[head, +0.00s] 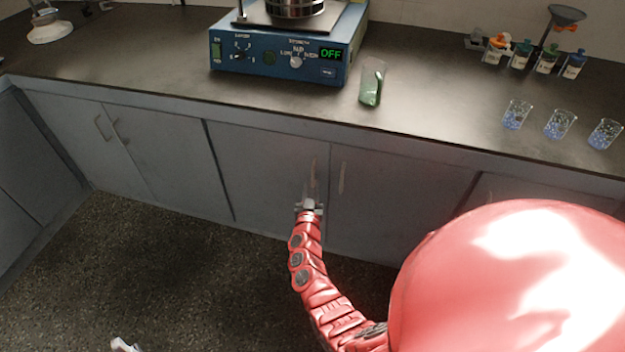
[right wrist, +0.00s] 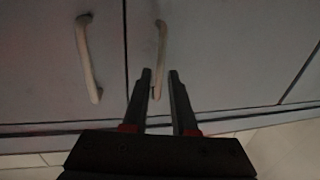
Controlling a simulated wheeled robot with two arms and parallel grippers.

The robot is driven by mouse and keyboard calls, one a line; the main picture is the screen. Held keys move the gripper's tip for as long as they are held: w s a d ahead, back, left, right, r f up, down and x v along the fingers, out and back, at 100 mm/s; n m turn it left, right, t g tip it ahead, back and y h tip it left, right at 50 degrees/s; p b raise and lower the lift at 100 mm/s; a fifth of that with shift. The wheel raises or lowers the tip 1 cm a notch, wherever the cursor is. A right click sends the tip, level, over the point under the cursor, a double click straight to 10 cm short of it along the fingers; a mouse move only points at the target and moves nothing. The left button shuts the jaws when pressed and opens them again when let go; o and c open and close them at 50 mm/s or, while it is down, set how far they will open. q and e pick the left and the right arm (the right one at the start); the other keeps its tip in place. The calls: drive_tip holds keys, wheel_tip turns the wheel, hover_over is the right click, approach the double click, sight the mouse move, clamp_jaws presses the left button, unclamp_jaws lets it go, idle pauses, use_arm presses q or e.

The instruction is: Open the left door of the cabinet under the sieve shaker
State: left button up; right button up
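The grey left door (head: 262,172) of the cabinet under the sieve shaker is closed, with a pale upright bar handle (head: 313,172) near its right edge. My right gripper (head: 308,205) is at the lower end of this handle in the head view. The right wrist view seems turned over; there the fingers (right wrist: 161,85) are apart, with the end of the left door's handle (right wrist: 160,50) showing between them. I cannot tell whether they touch it. The right door (head: 390,195) is closed beside it. Only a pale tip of my left gripper (head: 125,345) shows at the bottom edge.
The blue sieve shaker (head: 280,60), its display reading OFF, stands on the dark counter (head: 440,120). A glass with green contents (head: 371,85) is beside it, and three beakers (head: 558,124) stand farther right. The right door's handle (right wrist: 88,58) is close by. Floor at left is clear.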

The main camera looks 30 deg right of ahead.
sight(313, 178)
drive_tip(key=shift+b+x, duration=0.55)
drive_tip(key=shift+x, duration=1.5)
drive_tip(key=shift+f, duration=0.1)
clamp_jaws()
